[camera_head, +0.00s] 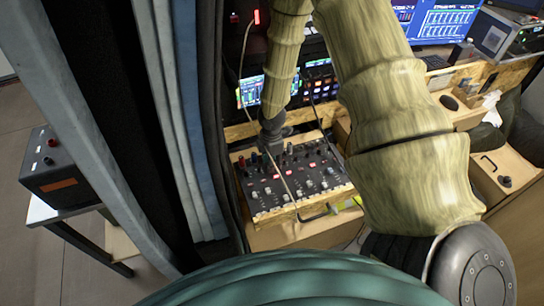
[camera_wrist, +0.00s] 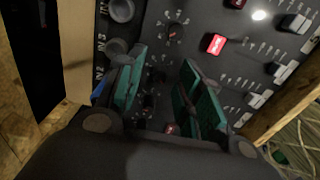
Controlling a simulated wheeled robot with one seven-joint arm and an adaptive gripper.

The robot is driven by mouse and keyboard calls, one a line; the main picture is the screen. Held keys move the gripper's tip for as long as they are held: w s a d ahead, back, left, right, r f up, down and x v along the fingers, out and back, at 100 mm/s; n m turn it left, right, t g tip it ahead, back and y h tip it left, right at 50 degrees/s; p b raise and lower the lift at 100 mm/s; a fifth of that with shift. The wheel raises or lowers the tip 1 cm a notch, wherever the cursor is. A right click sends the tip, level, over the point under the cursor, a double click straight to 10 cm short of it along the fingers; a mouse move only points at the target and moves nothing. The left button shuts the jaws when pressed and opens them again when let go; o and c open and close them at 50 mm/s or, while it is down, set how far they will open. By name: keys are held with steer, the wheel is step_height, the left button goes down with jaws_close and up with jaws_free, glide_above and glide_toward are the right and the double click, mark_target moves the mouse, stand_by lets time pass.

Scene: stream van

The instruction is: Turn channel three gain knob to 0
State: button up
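The mixer panel (camera_head: 318,158) is a dark board in a wooden frame, with rows of knobs, lit red buttons and white fader caps. In the wrist view the panel (camera_wrist: 250,28) fills the upper part. My gripper (camera_wrist: 162,92) is over it with two green-padded fingers apart. Small dark knobs (camera_wrist: 150,102) show in the gap between the fingers, partly in shadow. A dark knob with a red mark (camera_wrist: 173,32) and larger grey knobs (camera_wrist: 121,10) lie beyond the fingertips. I cannot tell which knob is channel three gain. In the head view my gripper (camera_head: 271,138) is at the panel's far edge.
A red lit button (camera_wrist: 215,43) and white fader caps (camera_wrist: 258,99) are right of the fingers. The wooden frame (camera_wrist: 285,95) borders the panel. Screens (camera_head: 253,91) stand behind the mixer. A thin cable (camera_head: 283,178) hangs across it. A black curtain (camera_head: 150,120) is on the left.

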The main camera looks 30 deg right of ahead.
step_height(320, 180, up, 12)
stand_by(0.7)
steer(key=shift+d+f, duration=0.1)
stand_by(0.5)
